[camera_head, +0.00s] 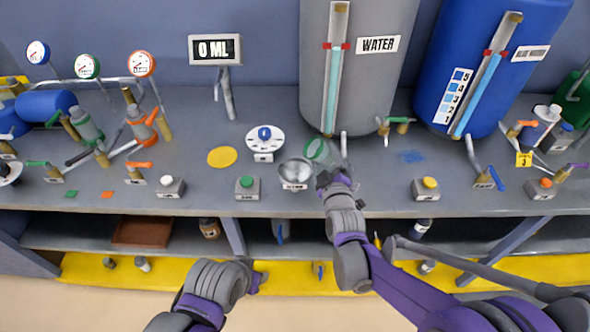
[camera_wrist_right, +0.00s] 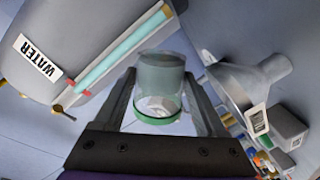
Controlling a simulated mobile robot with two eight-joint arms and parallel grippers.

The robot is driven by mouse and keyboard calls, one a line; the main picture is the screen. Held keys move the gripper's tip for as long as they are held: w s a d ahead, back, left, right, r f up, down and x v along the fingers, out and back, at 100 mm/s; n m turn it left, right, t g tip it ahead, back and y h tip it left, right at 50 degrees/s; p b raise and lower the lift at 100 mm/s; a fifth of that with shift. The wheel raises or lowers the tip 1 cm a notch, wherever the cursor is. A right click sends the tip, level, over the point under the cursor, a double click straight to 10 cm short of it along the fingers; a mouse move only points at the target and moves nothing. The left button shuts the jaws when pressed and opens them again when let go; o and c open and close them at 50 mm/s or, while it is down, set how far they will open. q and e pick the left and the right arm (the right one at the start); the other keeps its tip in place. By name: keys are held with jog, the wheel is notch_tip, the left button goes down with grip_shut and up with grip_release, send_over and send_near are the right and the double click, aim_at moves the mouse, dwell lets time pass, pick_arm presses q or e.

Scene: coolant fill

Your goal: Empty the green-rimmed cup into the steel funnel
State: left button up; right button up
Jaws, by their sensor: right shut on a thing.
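The clear cup with a green rim (camera_head: 316,149) is held by my right gripper (camera_head: 325,172) just behind and to the right of the steel funnel (camera_head: 294,171). In the right wrist view the cup (camera_wrist_right: 160,85) sits between the two fingers, its green rim toward the palm. Its far part looks grey-teal; I cannot tell whether that is liquid. The funnel (camera_wrist_right: 240,85) is to the right of the cup there, apart from it. My left gripper (camera_head: 258,278) is low in front of the bench, its jaws too small to read.
A grey water tank (camera_head: 350,90) and a blue tank (camera_head: 490,70) stand behind. A display (camera_head: 215,49) reads 0 ML. A white dial (camera_head: 265,139), a green-button box (camera_head: 247,187) and a yellow disc (camera_head: 222,157) lie left of the cup.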

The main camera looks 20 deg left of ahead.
jog(key=shift+a, duration=0.2)
jog(key=shift+d+f+n, duration=0.15)
jog(key=shift+d+n, duration=0.05)
jog(key=shift+n, duration=0.1)
jog(key=shift+a, duration=0.2)
pick_arm(q)
jog(key=shift+w+a, duration=0.15)
jog(key=shift+a, duration=0.2)
pick_arm(e)
jog(key=shift+d, duration=0.1)
jog(key=shift+d+f, duration=0.1)
jog(key=shift+n, duration=0.3)
jog(key=shift+a, duration=0.2)
pick_arm(q)
jog(key=shift+a+r, duration=0.1)
jog(key=shift+a, duration=0.1)
jog(key=shift+w, duration=0.1)
pick_arm(e)
jog(key=shift+d, duration=0.2)
